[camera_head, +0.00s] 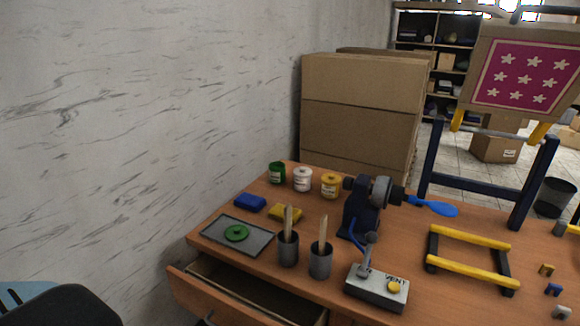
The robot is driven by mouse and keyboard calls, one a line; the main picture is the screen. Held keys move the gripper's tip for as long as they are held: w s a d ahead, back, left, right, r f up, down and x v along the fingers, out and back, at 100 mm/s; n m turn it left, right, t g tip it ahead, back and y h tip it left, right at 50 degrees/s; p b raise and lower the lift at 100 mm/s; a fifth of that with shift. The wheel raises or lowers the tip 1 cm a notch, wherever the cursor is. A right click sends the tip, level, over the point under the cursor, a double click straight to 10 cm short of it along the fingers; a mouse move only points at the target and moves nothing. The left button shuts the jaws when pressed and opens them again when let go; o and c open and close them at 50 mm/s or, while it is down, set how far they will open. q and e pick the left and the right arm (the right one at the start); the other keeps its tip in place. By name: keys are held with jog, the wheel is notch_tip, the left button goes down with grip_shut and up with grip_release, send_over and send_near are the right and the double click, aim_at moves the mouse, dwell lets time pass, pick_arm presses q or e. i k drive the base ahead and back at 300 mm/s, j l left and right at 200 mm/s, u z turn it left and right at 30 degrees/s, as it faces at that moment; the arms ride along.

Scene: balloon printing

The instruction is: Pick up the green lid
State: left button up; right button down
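The green lid (236,233) is a small round disc. It lies flat on a dark grey rectangular tray (262,243) at the left front of the wooden table. A green paint jar (277,174) stands at the back left of the table, behind the blue block. Neither of my grippers shows in this view. Nothing covers the lid.
The table (330,287) has an open drawer (245,292) below the tray. Beside the tray stand two grey cups with sticks (288,248), (320,262). Blue (250,203) and yellow (285,213) blocks lie behind it. A dark machine (362,208) stands to the right.

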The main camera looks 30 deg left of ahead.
aim_at(237, 233)
jog(key=u, duration=1.4)
